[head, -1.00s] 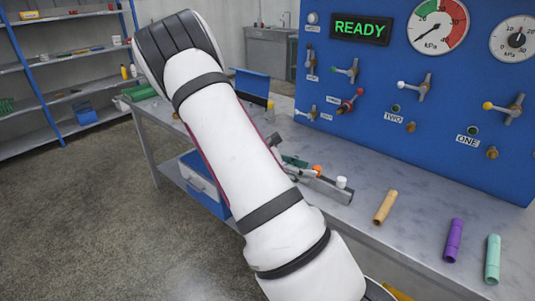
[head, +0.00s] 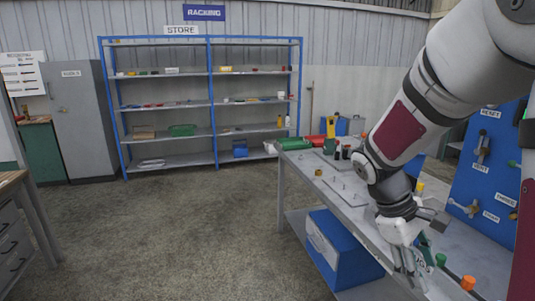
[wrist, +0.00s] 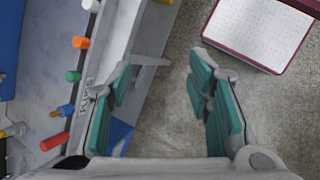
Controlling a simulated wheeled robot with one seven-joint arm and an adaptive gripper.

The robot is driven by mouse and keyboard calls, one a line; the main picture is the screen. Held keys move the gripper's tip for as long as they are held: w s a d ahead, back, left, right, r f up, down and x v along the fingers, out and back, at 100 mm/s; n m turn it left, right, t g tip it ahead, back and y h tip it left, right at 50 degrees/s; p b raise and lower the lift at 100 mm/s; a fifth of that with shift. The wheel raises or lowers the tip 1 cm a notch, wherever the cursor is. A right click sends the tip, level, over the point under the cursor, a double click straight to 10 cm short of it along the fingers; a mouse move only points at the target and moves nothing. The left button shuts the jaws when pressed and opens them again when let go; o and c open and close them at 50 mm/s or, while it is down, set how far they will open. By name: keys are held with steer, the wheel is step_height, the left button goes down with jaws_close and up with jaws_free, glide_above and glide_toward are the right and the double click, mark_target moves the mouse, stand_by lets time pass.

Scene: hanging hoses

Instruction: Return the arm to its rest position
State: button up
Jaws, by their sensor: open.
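My arm comes in from the top right of the head view and bends down at the near edge of the grey workbench (head: 345,205). My gripper (head: 410,268) points down there, close to the bench edge. In the wrist view my gripper (wrist: 163,105) has its teal-padded fingers wide apart, with nothing between them but the view of the floor and the bench's edge. In the head view the arm hides part of the bench and of the blue panel (head: 480,185).
A rail with coloured caps, among them an orange one (wrist: 81,42) and a green one (wrist: 73,76), runs beside the left finger. A blue box (head: 345,250) sits under the bench. Blue shelving (head: 210,102) stands at the back. The floor (head: 190,240) left of the bench is clear.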

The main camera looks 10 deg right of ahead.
steer(key=s+a+r+m+t+y, duration=0.2)
steer(key=s+a+r+t, duration=0.1)
steer(key=a, duration=0.6)
steer(key=s+a+r+m+t+y, duration=0.2)
steer(key=s+a+r+t, duration=0.2)
steer(key=s+a+r, duration=0.2)
steer(key=s+a, duration=0.2)
steer(key=a, duration=0.1)
steer(key=shift+a+r+m+y+p, duration=0.2)
steer(key=shift+m+y+p, duration=0.1)
steer(key=shift+y+p, duration=0.1)
